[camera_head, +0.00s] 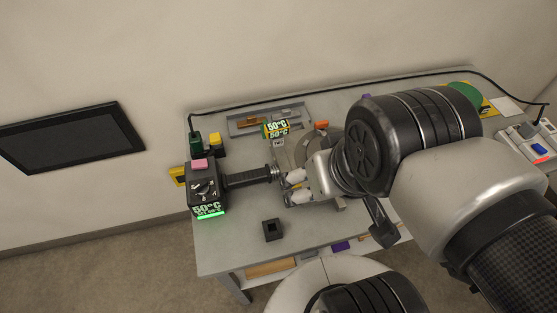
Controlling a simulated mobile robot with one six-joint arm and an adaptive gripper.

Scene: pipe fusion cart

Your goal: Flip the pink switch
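The pink switch (199,164) sits on top of a black heater box (203,188) at the left end of the table. The box has a dial and a lit green "50°C" display on its front. A ribbed black handle (247,178) runs right from the box. My gripper (292,187) is to the right of the switch, just past the handle's right end. Its two pale fingertips look apart, with nothing clearly held between them. I cannot tell whether they touch the metal fixture beside them.
A small black square block (272,230) stands near the front. Green and yellow blocks stand behind the box. A power strip (533,143) is at the far right. My arm covers the table's right side.

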